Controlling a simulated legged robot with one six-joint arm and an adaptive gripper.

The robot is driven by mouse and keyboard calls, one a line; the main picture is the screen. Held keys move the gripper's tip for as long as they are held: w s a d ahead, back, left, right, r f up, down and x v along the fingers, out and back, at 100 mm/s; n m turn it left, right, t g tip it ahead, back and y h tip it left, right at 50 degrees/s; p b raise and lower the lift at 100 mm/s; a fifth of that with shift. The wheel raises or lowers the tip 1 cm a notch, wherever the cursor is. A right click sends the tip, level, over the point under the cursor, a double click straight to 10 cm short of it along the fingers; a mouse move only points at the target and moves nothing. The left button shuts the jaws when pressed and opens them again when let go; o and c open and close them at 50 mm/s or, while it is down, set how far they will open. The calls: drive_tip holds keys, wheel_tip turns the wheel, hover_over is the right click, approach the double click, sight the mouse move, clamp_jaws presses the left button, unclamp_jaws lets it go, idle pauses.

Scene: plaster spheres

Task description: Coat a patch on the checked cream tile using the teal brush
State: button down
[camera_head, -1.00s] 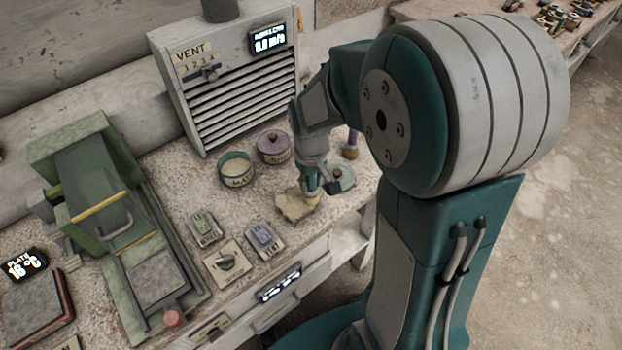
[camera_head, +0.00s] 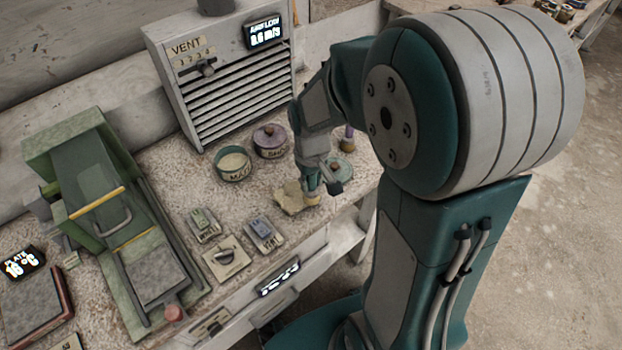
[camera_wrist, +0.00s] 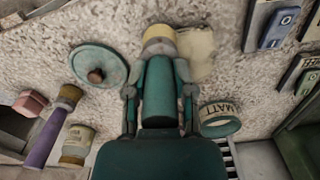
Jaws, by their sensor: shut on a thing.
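My gripper (camera_head: 317,184) is shut on the teal brush, whose handle (camera_wrist: 160,90) points away from the palm in the wrist view. The brush's pale bristles, with a yellowish band, are at the top of that view. The cream tile (camera_head: 290,197) lies on the bench just left of the brush tip. It also shows in the wrist view (camera_wrist: 197,52), partly behind the bristles. The bristles overlap the tile's edge; I cannot tell whether they touch it. Its check pattern and any coat are too small to make out.
Switch boxes (camera_head: 264,234) sit in front, left of the tile.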

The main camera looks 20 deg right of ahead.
drive_tip(key=shift+w+a, duration=0.25)
drive_tip(key=shift+w, duration=0.65)
drive_tip(key=shift+w+a, duration=0.25)
drive_tip(key=shift+w, duration=0.6)
drive_tip(key=shift+s, duration=0.1)
drive_tip(key=shift+s+d, duration=0.3)
drive_tip(key=shift+s, duration=0.6)
drive_tip(key=shift+s+d, duration=0.3)
drive_tip(key=shift+s, duration=0.55)
drive_tip(key=shift+w, duration=0.1)
drive_tip(key=shift+w+a, duration=0.3)
drive_tip(key=shift+w, duration=0.6)
drive_tip(key=shift+w+a, duration=0.3)
drive_tip(key=shift+w, duration=0.55)
